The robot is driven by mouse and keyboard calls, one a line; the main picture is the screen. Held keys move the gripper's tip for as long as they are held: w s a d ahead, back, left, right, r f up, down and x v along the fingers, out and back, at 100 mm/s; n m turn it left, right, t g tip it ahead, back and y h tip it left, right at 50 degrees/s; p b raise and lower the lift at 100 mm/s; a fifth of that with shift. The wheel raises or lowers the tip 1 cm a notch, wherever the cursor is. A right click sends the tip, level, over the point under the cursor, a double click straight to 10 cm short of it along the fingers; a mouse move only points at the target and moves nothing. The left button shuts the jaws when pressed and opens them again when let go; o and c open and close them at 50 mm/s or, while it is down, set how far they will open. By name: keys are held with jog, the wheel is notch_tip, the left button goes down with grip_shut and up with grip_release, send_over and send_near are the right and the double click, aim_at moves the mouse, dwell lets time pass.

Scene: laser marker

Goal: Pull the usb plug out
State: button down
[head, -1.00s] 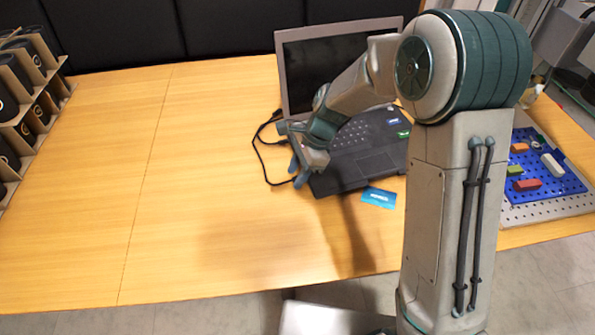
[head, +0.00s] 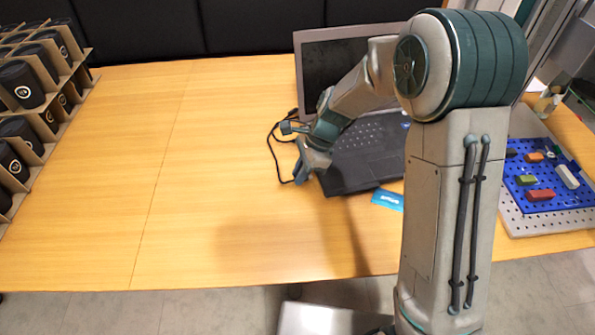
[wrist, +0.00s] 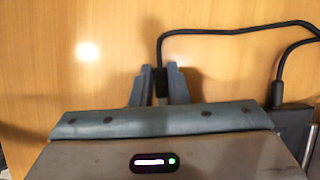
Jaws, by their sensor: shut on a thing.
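In the wrist view, the black USB plug (wrist: 161,82) sits between the two grey fingers of my gripper (wrist: 159,86), which is shut on it. Its black cable (wrist: 225,31) runs from the plug's top to the right. Tabletop shows around the fingers. The plug's lower end is partly hidden by my gripper body, so I cannot tell whether it is in a port. In the head view, my gripper (head: 304,174) is low beside the left front edge of the open laptop (head: 352,178). The plug is too small to make out there.
A dark box-like thing (wrist: 297,122) with a cable end shows at the right of the wrist view. A blue card (head: 388,200) lies before the laptop. A blue pegboard (head: 560,193) is at right, a cup rack (head: 50,122) at left. The table's left middle is clear.

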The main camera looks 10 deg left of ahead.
jog(key=c, duration=1.4)
grip_release()
jog(key=shift+a, duration=0.1)
jog(key=p+v, duration=0.1)
jog(key=v, duration=1.3)
jog(key=shift+f, duration=0.1)
jog(key=shift+s+p, duration=0.1)
jog(key=shift+p, duration=0.2)
jog(key=s+d+r+n+t+h+p, duration=0.1)
jog(key=s+d+r+n+p, duration=0.1)
jog(key=s+d, duration=0.4)
jog(key=s+d+r+n+t+h+p, duration=0.1)
jog(key=s+d+r+n+t+p, duration=0.1)
jog(key=s+d+r+n, duration=0.3)
jog(key=s+d+r+n+t+h+p, duration=0.1)
jog(key=s+d+r+n+h+p, duration=0.1)
jog(key=s+d+n, duration=0.4)
jog(key=shift+s+d+r+t+p, duration=0.15)
jog(key=shift+s+d+r+p, duration=0.2)
jog(key=shift+s+r, duration=0.2)
jog(key=shift+s+d+r+t+p, duration=0.15)
jog(key=shift+s+d+r+p, duration=0.2)
jog(key=shift+r, duration=0.2)
